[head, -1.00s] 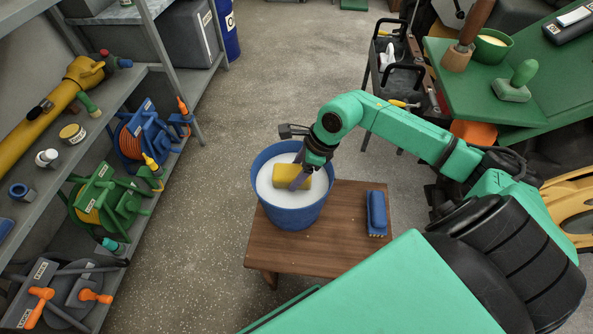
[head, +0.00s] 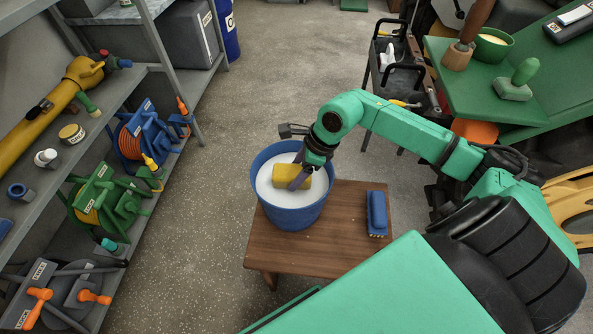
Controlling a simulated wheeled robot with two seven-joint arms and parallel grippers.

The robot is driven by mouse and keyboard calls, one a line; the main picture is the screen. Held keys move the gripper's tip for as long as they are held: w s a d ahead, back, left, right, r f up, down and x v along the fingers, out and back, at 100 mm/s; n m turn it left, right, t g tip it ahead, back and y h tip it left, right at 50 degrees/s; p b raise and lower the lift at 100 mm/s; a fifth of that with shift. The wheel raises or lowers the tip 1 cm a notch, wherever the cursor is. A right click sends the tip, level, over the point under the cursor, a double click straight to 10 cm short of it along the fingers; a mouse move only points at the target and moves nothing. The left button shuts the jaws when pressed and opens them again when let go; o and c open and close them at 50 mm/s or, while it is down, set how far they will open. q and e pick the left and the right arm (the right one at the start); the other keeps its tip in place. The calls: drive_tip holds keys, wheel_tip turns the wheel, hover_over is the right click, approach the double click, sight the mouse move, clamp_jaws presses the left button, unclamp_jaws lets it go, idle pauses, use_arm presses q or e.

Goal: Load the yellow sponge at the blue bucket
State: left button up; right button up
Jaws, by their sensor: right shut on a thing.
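The blue bucket (head: 291,217) stands on a small wooden table and is filled with white, foamy-looking contents. The yellow sponge (head: 284,173) is at the bucket's mouth, against the white contents. My right gripper (head: 300,180) reaches down over the bucket from the right and is shut on the sponge. Its fingers cover the sponge's right part. I cannot tell how deep the sponge sits in the foam. My left gripper is not in view.
A blue brush (head: 377,214) lies on the wooden table (head: 322,247), right of the bucket. Grey shelves with hose reels stand at the left. A black tool cart (head: 403,80) and a green surface (head: 530,115) are at the right. The floor behind the table is clear.

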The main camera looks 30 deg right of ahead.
sight(297, 172)
drive_tip(key=shift+s+f, duration=0.1)
drive_tip(key=shift+r+p, duration=2.1)
drive_tip(key=shift+r, duration=1.5)
drive_tip(key=shift+f, duration=0.1)
